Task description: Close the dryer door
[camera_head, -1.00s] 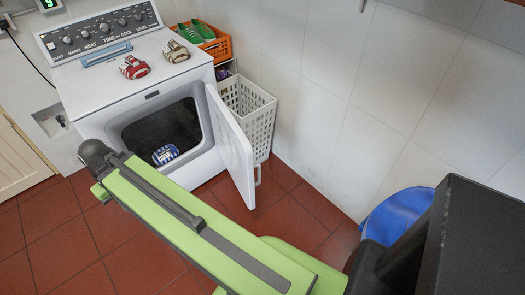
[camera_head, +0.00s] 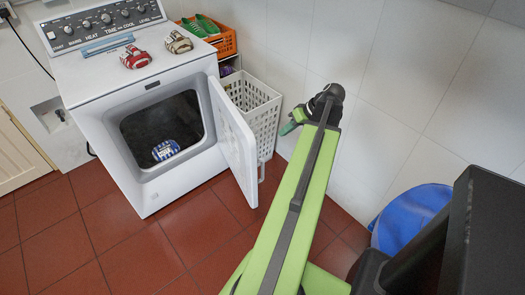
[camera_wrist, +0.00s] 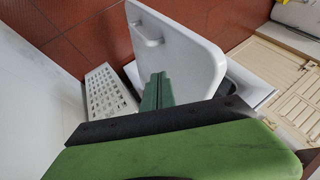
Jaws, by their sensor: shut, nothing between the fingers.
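The white dryer (camera_head: 150,175) stands against the back wall with its door (camera_head: 234,140) swung wide open to the right. A blue and white item (camera_head: 165,150) lies inside the dark drum. My gripper (camera_head: 289,128) is to the right of the open door, apart from it in the head view. In the wrist view the green fingers of my gripper (camera_wrist: 158,82) are shut together and empty. They point toward the outer face of the door (camera_wrist: 185,45), which has a handle (camera_wrist: 146,28). I cannot tell from the wrist view whether they touch it.
A white laundry basket (camera_head: 250,105) stands right of the dryer, behind the door; an orange crate (camera_head: 222,43) holds green shoes. Red and beige items (camera_head: 135,57) sit on the dryer top. A blue object (camera_head: 408,215) is at the right. Floor before the dryer is clear.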

